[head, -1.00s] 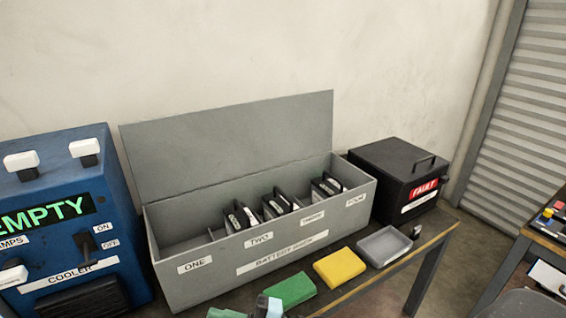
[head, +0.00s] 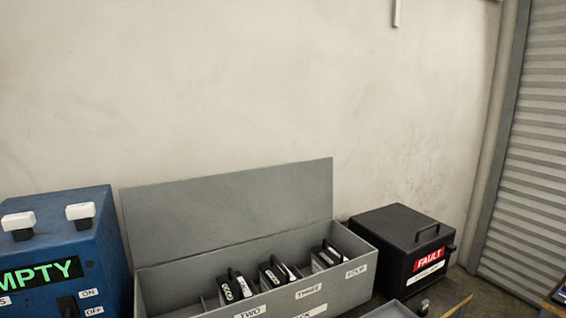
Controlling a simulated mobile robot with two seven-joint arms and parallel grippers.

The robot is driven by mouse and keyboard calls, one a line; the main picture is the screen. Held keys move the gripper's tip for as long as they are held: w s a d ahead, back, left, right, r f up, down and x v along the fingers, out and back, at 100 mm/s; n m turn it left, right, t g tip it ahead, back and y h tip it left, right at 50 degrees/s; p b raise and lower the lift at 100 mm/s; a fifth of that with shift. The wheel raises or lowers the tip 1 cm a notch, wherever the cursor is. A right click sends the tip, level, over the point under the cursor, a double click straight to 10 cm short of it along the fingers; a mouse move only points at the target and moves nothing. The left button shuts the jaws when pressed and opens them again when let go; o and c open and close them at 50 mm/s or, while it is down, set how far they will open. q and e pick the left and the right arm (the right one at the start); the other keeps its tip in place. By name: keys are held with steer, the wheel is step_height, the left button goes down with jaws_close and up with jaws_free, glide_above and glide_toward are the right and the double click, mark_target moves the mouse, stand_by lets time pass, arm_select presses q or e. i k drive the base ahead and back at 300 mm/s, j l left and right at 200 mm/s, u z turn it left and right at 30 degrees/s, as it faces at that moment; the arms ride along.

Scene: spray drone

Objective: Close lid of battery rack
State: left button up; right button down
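The grey battery rack (head: 345,292) stands against the wall in the lower middle of the head view. Its lid (head: 228,212) is open, standing up and leaning back along the rear edge. Inside, black batteries (head: 232,288) (head: 274,271) (head: 325,256) sit in the compartments near the labels TWO, THREE and FOUR. The left compartment's floor and the rack's lower front are cut off by the picture's bottom edge. Neither of my grippers shows in the head view.
A grey tray (head: 390,311) is partly visible in front. The wall above the lid is clear.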

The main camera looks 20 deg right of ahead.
mark_target(164, 222)
steer(key=k+l+u, duration=0.2)
steer(key=l, duration=0.2)
steer(key=k+l+u, duration=0.15)
steer(key=l, duration=0.25)
steer(key=k+l+u, duration=0.2)
steer(key=l, duration=0.2)
